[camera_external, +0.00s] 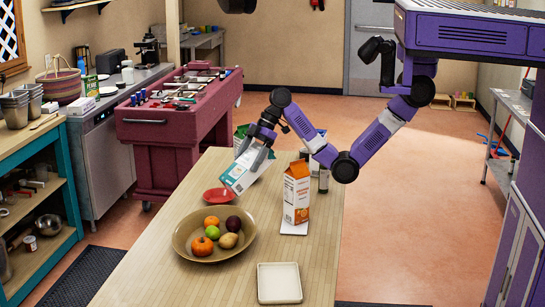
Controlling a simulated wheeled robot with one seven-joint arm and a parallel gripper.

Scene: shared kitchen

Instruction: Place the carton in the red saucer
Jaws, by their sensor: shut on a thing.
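A white and teal carton (239,173) is held tilted above the wooden table. My gripper (258,150) is shut on its upper end. The red saucer (214,196) lies on the table just left of and below the carton. The carton covers the saucer's right part, and I cannot tell whether its lower end touches the saucer. An orange and white carton (297,199) stands upright to the right on a flat white piece (293,229).
A wide bowl (188,246) of several fruits stands in front of the saucer. A square cream dish (279,283) lies near the table's front. Containers stand behind the cartons. Bare wooden tabletop (222,285) shows between the bowl and the dish.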

